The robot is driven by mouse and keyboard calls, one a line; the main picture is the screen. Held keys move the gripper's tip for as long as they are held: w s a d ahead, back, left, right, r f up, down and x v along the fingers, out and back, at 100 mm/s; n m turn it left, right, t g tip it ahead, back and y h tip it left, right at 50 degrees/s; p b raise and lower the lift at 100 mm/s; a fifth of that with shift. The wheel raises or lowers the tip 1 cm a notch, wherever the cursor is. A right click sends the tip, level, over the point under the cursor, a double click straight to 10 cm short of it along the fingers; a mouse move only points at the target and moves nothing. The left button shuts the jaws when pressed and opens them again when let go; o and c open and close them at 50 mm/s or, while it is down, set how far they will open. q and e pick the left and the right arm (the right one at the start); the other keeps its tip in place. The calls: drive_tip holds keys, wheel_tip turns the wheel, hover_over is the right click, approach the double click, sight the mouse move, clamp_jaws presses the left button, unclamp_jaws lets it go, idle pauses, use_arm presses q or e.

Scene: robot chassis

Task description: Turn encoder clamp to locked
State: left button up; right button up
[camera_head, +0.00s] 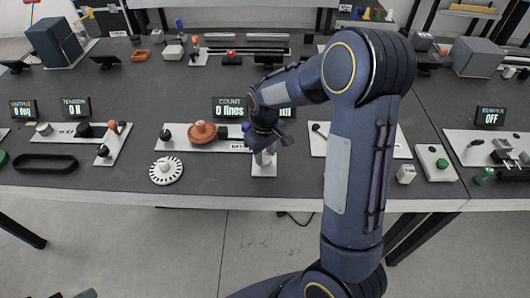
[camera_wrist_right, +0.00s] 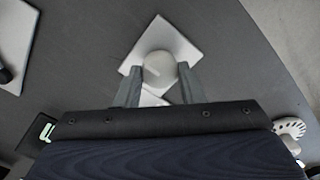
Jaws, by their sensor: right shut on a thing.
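A round pale knob (camera_wrist_right: 160,66) with a line mark on its top sits on a small white square plate (camera_wrist_right: 183,48); I take it for the encoder clamp. In the head view the plate (camera_head: 264,171) lies near the table's front edge, and the knob is mostly hidden by my gripper. My right gripper (camera_head: 264,157) reaches down over it. In the right wrist view its two grey fingers (camera_wrist_right: 159,84) stand on either side of the knob, shut on it. I cannot read a locked mark. My left gripper is not in view.
Left of the plate is a panel (camera_head: 180,146) with an orange disc (camera_head: 202,131) and a dark knob. A white toothed wheel (camera_head: 166,171) lies in front. A display (camera_head: 229,107) reads COUNT 0 lines; its neighbour is partly hidden by my arm.

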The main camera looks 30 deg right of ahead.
sight(266, 157)
drive_tip(key=shift+w, duration=0.1)
drive_tip(key=o, duration=1)
drive_tip(key=shift+r, duration=3.95)
drive_tip(key=shift+s+r, duration=0.2)
drive_tip(key=shift+s, duration=0.1)
drive_tip(key=s+a+r+m+t+y+p, duration=0.1)
drive_tip(key=s+a+r+m+t+y, duration=0.1)
drive_tip(key=s, duration=0.9)
drive_tip(key=s+a+r+m+t+y, duration=0.1)
drive_tip(key=s+a+r+m+t, duration=0.1)
drive_tip(key=s, duration=0.9)
drive_tip(key=a+r+t, duration=0.1)
drive_tip(key=a+r, duration=0.1)
drive_tip(key=a, duration=0.1)
drive_tip(key=shift+a+r+t+y+p, duration=0.15)
drive_tip(key=shift+r+t+y+p, duration=0.15)
drive_tip(key=shift+r+y+p, duration=0.1)
